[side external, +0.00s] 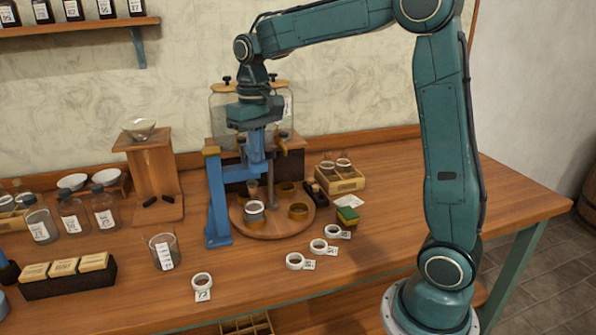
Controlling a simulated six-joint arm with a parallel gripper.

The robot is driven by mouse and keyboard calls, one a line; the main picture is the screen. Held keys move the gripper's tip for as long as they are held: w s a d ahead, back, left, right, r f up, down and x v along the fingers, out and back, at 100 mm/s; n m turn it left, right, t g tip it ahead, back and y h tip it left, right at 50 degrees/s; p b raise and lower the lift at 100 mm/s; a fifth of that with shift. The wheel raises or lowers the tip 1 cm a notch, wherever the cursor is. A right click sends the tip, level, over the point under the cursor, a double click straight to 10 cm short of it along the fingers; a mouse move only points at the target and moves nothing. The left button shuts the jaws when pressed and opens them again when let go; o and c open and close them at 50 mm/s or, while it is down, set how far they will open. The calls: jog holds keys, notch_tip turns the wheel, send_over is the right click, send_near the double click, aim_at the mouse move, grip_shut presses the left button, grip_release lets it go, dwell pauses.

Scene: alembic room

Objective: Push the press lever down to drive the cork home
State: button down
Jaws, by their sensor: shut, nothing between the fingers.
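The blue cork press (216,200) stands on the bench, its upright post left of a round wooden turntable (285,228). Its blue upper part (257,150) reaches right over the turntable. A small glass vessel (254,216) stands on the turntable's front left, with a small brownish piece, possibly the cork, just above it. My gripper (272,132) points down at the top of the press and is shut with nothing held. The lever is hard to separate from the press and gripper; I cannot tell whether my fingers touch it.
Brass ring holders (298,211) sit on the turntable. A wooden stand (154,180) and labelled bottles (105,208) are left. A glass jar (163,252) and white tape rolls (295,261) lie in front. A wooden box (340,180) stands right. The bench's right end is clear.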

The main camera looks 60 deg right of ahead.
jog(key=shift+a+f, duration=0.1)
jog(key=shift+f, duration=1.25)
dwell(0.8)
jog(key=shift+f, duration=0.2)
dwell(0.4)
jog(key=shift+r, duration=5.05)
jog(key=shift+s, duration=0.15)
